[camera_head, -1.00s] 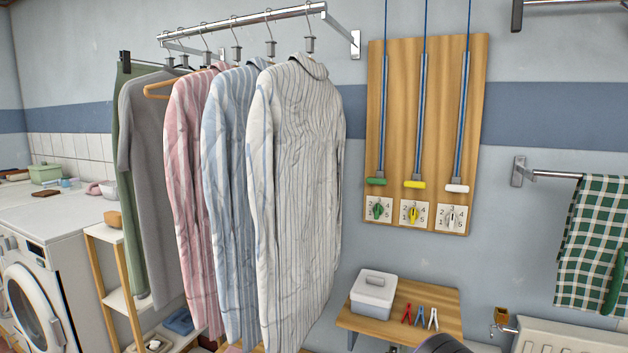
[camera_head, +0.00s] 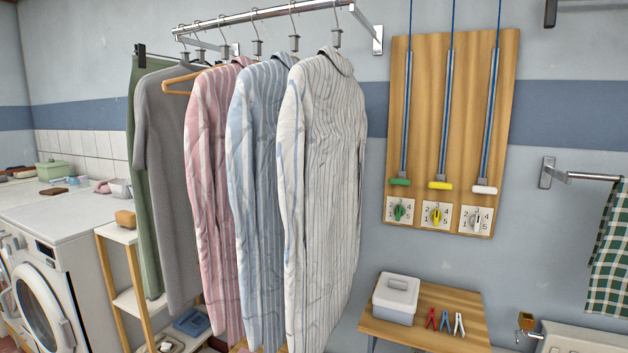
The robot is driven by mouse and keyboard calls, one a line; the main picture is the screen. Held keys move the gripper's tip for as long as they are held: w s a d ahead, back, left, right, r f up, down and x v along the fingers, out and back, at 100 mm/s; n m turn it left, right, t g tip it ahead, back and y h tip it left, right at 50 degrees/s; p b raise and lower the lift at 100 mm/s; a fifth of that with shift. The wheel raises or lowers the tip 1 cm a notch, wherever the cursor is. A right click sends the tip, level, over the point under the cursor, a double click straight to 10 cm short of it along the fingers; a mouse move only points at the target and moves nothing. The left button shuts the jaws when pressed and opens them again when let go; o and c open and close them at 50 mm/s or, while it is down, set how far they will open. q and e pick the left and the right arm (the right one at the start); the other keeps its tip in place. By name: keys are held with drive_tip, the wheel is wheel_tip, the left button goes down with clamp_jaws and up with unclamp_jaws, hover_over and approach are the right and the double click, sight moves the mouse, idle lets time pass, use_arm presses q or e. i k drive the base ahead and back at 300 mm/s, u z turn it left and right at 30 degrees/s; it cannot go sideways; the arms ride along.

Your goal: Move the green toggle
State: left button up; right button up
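On a wooden board (camera_head: 464,60) on the wall at the right hang three cords. The left cord ends in a green handle (camera_head: 400,182), the middle in a yellow handle (camera_head: 440,185), the right in a white handle (camera_head: 484,190). Below them sit three numbered dial plates with a green toggle (camera_head: 399,212), a yellow toggle (camera_head: 436,216) and a white toggle (camera_head: 476,219). The green toggle is the leftmost, below the green handle; its exact setting is too small to read. Neither gripper shows in the head view.
Striped shirts (camera_head: 318,180) hang on a rail left of the board. A small wooden shelf (camera_head: 385,330) below the board holds a lidded box (camera_head: 396,298) and several clothes pegs (camera_head: 445,322). A washing machine (camera_head: 60,270) stands at the left. A checked cloth (camera_head: 612,250) hangs at the right edge.

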sight(402, 179)
drive_tip(key=u, duration=0.15)
drive_tip(key=i, duration=1)
